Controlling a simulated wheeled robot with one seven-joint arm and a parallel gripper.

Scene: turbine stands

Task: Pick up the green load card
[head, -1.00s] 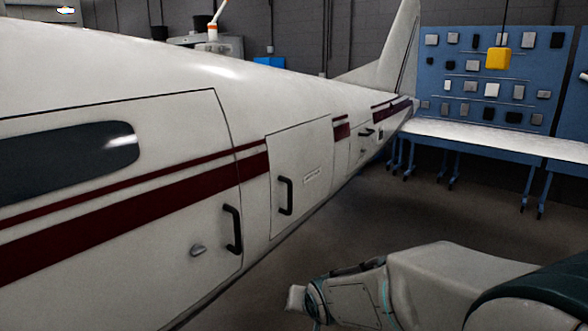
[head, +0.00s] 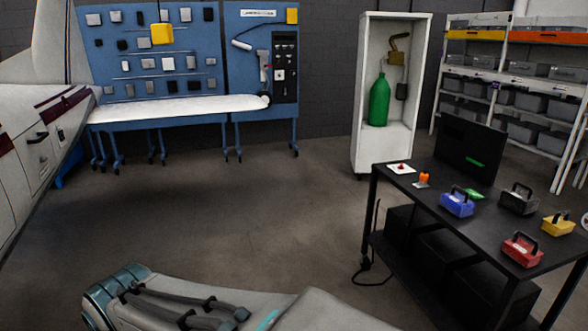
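Part of my arm crosses the bottom of the view, well apart from the table. No gripper fingers show.
Also on the table are a dark screen (head: 462,148), red (head: 522,250) and yellow (head: 557,224) boxes, and an orange item (head: 424,178). A white cabinet (head: 365,110) holds a green cylinder (head: 379,101). Open floor (head: 230,200) lies left of the table.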

